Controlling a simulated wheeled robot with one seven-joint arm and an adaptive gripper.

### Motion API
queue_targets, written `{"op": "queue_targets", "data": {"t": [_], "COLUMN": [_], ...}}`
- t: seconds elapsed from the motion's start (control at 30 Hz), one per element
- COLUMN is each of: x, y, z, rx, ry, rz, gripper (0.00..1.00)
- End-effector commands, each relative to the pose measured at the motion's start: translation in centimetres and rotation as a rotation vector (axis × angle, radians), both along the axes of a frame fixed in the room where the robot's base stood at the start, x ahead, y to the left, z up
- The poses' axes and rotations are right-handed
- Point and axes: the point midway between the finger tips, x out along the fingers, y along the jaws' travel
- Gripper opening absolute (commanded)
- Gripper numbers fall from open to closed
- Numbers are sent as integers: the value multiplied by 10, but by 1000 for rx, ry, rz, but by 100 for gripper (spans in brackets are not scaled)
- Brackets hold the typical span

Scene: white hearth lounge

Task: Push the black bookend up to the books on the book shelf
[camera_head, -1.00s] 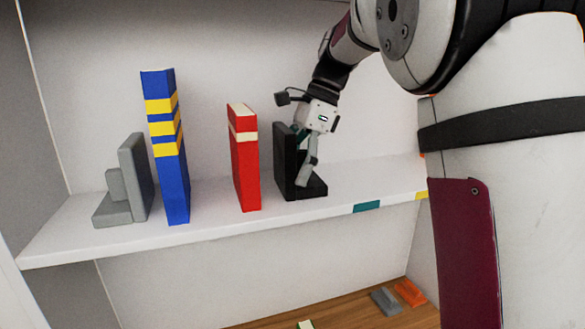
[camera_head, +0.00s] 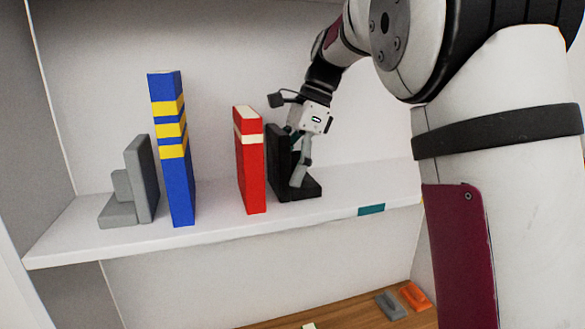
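The black bookend (camera_head: 277,160) stands upright on the white book shelf (camera_head: 220,227), its foot pointing right. Its upright plate is very close to the right side of the red book (camera_head: 249,165); I cannot tell whether they touch. The blue book with yellow bands (camera_head: 180,195) stands further left, with a gap between it and the red book. My gripper (camera_head: 300,168) points down at the right side of the bookend's plate, above its foot. Its fingers look close together, but the far finger is partly hidden.
A grey bookend (camera_head: 142,180) stands left of the blue book. The shelf is bare right of the black bookend, with a teal patch (camera_head: 371,210) on its front edge. A grey piece (camera_head: 390,305) and an orange piece (camera_head: 415,296) lie on the wooden surface below.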

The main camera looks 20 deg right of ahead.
Motion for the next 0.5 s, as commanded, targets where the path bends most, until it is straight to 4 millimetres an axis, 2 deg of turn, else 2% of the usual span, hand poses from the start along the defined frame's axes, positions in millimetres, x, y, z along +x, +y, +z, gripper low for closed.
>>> {"op": "queue_targets", "data": {"t": [0.2, 0.23, 0.27, 0.5], "x": [0, 0, 0, 0], "y": [1, 1, 1, 0], "z": [1, 1, 1, 1], "rx": [1, 1, 1, 0], "ry": [-2, -2, -2, -1], "rz": [0, 0, -1, 0], "gripper": [39, 96, 100, 100]}}
